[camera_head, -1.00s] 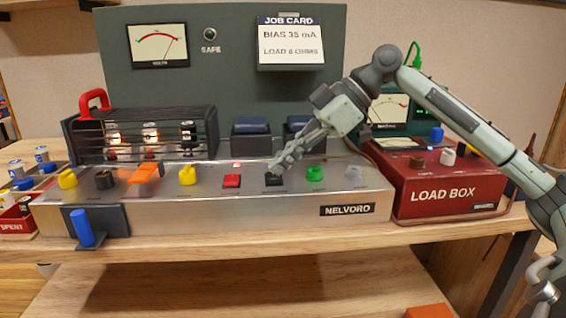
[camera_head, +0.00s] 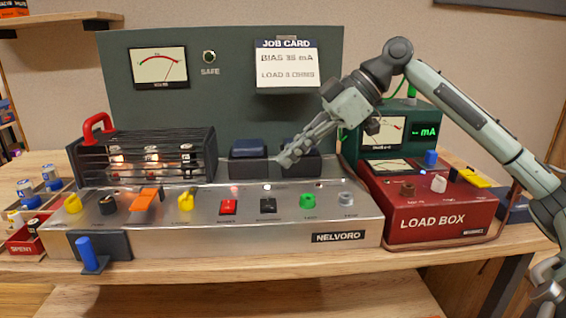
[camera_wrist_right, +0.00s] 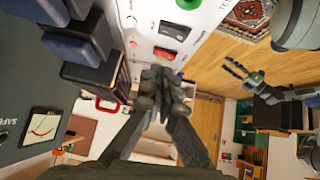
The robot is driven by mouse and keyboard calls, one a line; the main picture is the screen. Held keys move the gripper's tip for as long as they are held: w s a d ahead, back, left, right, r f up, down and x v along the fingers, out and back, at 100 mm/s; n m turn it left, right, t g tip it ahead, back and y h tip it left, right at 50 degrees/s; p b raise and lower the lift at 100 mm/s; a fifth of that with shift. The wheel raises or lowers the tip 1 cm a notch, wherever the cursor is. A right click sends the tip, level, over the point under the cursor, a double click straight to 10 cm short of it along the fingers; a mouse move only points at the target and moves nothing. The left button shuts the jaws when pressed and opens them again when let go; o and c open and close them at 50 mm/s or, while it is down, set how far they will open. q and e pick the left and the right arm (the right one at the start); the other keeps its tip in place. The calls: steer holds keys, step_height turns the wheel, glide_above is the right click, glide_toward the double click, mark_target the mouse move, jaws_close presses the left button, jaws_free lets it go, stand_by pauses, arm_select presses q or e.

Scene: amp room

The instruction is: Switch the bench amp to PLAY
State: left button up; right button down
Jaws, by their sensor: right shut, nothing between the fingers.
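The bench amp is a silver NELVORO chassis (camera_head: 250,239) on the wooden bench. Its top carries a red rocker switch (camera_head: 228,207), a black rocker switch (camera_head: 268,205), a green knob (camera_head: 307,201) and a grey knob (camera_head: 346,199). A small lamp (camera_head: 267,187) behind the black rocker glows white. Rocker labels are too small to read. My right gripper (camera_head: 284,160) is shut and empty, raised above and behind the black rocker, apart from it. The wrist view shows the black rocker (camera_wrist_right: 174,31) and red rocker (camera_wrist_right: 164,53) beyond the fingers. My left gripper (camera_wrist_right: 232,72) appears open, away from the amp.
A caged valve set (camera_head: 145,155) and dark transformers (camera_head: 248,160) stand behind the switches. The red load box (camera_head: 432,224) is at right, with a green-lit meter (camera_head: 425,132) behind. A blue lever (camera_head: 88,252) sticks out in front. A SPENT tray (camera_head: 22,248) is at left.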

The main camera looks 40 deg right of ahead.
steer(key=v, duration=0.6)
steer(key=shift+w+d, duration=0.25)
steer(key=shift+d, duration=0.05)
steer(key=shift+r, duration=0.1)
